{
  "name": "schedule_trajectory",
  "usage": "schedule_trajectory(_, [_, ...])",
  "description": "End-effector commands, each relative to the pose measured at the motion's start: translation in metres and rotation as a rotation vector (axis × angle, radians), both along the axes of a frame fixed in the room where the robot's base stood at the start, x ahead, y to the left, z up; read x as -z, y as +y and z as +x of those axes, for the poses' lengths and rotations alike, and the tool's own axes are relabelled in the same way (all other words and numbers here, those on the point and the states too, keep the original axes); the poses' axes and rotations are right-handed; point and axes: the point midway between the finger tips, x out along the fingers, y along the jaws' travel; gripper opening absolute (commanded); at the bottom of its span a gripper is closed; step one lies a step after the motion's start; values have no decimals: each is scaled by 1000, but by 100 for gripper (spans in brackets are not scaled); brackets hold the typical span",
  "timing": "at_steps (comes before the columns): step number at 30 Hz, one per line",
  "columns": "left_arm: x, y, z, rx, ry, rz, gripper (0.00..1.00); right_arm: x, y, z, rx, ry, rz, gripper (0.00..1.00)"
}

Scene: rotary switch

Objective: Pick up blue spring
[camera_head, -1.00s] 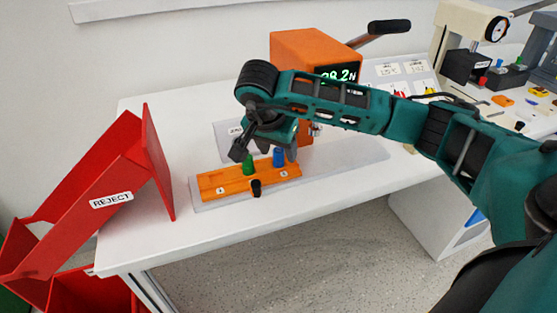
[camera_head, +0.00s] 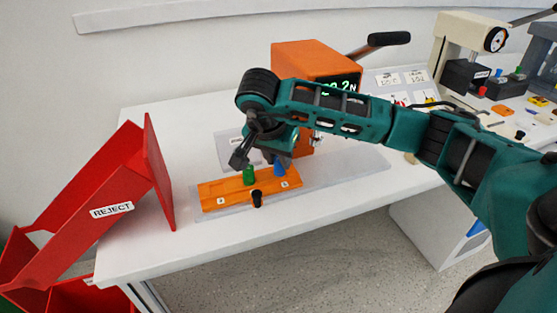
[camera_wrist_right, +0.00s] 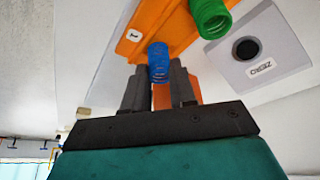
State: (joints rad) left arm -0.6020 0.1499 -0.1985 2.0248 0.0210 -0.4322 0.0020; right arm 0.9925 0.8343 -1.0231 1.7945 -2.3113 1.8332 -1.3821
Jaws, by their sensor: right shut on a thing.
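The blue spring (camera_head: 279,169) stands at the orange fixture (camera_head: 222,190), right of the green spring (camera_head: 249,176). My right gripper (camera_head: 281,160) is over the blue spring from above and hides its top in the head view. In the right wrist view the blue spring (camera_wrist_right: 158,62) sits between the two dark fingers of the gripper (camera_wrist_right: 158,80), which is shut on it. The green spring (camera_wrist_right: 210,17) is beside it, apart from the fingers. I cannot tell whether the blue spring is clear of the fixture. My left gripper is not in view.
An orange force tester (camera_head: 310,62) with a lever stands right behind the gripper. A red reject chute (camera_head: 110,190) is at the left. A black knob (camera_head: 257,199) is at the fixture's front. A plate with a round button (camera_wrist_right: 247,49) lies close by. The table's front is clear.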

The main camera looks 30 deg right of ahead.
Motion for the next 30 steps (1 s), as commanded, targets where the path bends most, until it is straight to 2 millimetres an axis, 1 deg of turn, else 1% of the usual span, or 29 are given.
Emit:
schedule_trajectory(5, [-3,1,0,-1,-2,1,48,-21,0,1,0,-5,0,0])
schedule_trajectory(7, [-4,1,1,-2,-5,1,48,-32,0,1,1,-6,-1,0])
schedule_trajectory(8, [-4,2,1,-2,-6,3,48,-34,2,0,-2,-4,0,0])
schedule_trajectory(9, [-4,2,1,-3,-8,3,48,-31,11,-5,-7,0,0,0])
schedule_trajectory(16, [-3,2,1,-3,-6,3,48,-31,57,-33,-9,-2,2,0])
schedule_trajectory(19, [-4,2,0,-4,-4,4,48,-32,78,-46,-8,-2,1,0])
schedule_trajectory(21, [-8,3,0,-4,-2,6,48,-34,92,-54,-7,-3,0,0])
schedule_trajectory(27, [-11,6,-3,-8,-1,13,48,-33,125,-75,-6,-2,0,0])
schedule_trajectory(30, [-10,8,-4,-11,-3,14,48,-32,139,-83,-4,-3,0,0])
